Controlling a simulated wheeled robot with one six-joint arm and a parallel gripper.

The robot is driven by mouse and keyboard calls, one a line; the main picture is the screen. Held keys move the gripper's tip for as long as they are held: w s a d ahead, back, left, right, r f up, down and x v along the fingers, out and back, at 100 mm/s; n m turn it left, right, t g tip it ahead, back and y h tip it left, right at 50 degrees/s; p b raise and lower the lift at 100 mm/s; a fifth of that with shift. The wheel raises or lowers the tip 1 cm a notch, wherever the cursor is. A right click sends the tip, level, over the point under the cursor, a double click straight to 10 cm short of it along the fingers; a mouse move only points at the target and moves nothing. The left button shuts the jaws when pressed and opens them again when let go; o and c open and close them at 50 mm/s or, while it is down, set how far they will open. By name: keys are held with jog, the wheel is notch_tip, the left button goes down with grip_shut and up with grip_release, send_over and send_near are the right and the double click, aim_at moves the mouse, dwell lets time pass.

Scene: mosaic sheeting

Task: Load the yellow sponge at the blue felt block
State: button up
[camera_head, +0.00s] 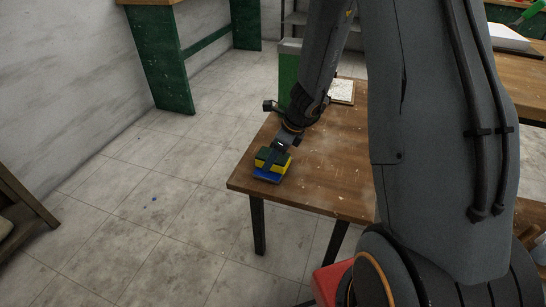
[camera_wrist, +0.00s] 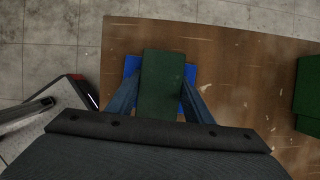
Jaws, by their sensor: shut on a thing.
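The yellow sponge (camera_head: 281,169) has a dark green top and is near the table's left front corner. In the wrist view its green top (camera_wrist: 162,85) faces me. My gripper (camera_head: 272,161) is shut on the sponge, one finger at each side; its fingers (camera_wrist: 160,100) also show in the wrist view. The blue felt block (camera_head: 267,176) lies flat on the table directly under the sponge; its blue edges (camera_wrist: 131,66) stick out on both sides in the wrist view. I cannot tell whether the sponge's underside touches the block.
The wooden table (camera_head: 325,185) is bare around the block, with its edge close by. A pale speckled tile (camera_head: 342,91) lies farther back on it. A dark green object (camera_wrist: 309,95) is at the right in the wrist view. A green-legged bench (camera_head: 160,60) stands behind.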

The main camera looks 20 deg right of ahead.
notch_tip(320, 180, up, 7)
jog(key=p, duration=0.8)
dwell(0.5)
dwell(0.5)
